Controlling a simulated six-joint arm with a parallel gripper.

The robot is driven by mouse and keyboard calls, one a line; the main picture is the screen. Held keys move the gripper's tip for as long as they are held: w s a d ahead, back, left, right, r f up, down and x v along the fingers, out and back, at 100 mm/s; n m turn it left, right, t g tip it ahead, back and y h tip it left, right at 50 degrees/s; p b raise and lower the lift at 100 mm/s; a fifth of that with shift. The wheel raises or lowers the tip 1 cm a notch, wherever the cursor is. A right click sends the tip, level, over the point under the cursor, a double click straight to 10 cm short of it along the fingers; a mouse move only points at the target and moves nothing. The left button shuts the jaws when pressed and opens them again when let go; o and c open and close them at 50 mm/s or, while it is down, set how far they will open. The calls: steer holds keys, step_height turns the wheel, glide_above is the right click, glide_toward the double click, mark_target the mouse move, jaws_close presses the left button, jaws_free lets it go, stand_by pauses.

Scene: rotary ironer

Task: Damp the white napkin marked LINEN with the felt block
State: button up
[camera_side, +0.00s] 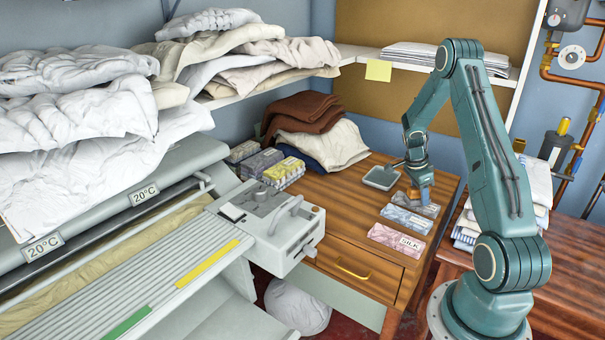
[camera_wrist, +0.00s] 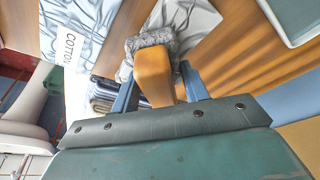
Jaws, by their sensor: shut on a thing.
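My gripper (camera_side: 419,180) is shut on the felt block (camera_side: 412,194), over the far end of the napkin row on the wooden table. In the wrist view the felt block (camera_wrist: 154,75) has an orange-tan handle between my blue-grey fingers (camera_wrist: 158,92) and fuzzy grey felt at its far end. A white napkin (camera_wrist: 192,20) lies under the felt, partly hidden by it; whether they touch is unclear. Its label is not visible. A pale blue napkin marked COTTON (camera_wrist: 88,22) lies beside it, and shows in the side view too (camera_side: 406,220).
A pink napkin marked SILK (camera_side: 397,240) lies nearest the table's front. A shallow grey tray (camera_side: 381,178) sits left of my gripper. Small patterned packs (camera_side: 283,173) and folded cloths (camera_side: 330,145) stand further left. The ironer (camera_side: 130,270) fills the left side.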

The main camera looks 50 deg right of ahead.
steer(key=shift+r, duration=3.45)
